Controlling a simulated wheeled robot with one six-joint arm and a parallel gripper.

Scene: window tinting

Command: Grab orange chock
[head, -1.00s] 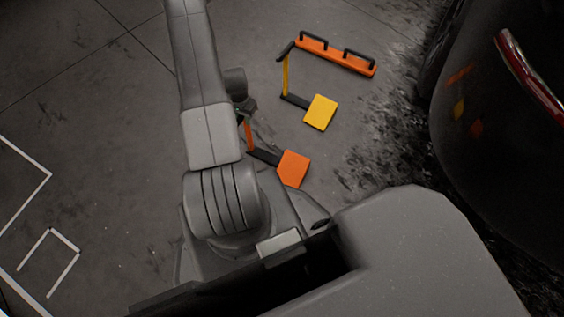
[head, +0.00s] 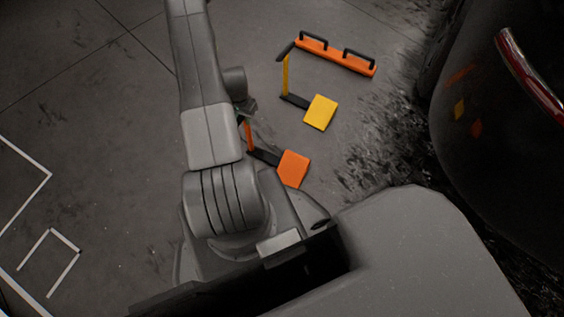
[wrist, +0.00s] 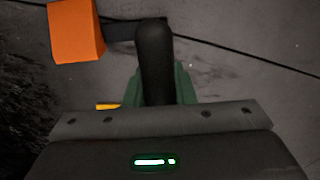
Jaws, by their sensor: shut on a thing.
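The orange chock (head: 293,168) rests on the floor to the right of my arm in the head view. It has an orange block, a black base bar and an upright orange post with a black handle. In the wrist view its block (wrist: 76,30) is at the upper left, and the black handle (wrist: 154,62) runs between the green fingers. My gripper (wrist: 163,88) is shut on that handle. In the head view my arm hides most of the gripper and the handle.
A yellow chock (head: 320,112) stands just beyond the orange one. An orange bar with black handles (head: 335,56) lies farther back. A dark car (head: 510,130) is on the right. White lines (head: 50,262) mark the floor at left, where it is clear.

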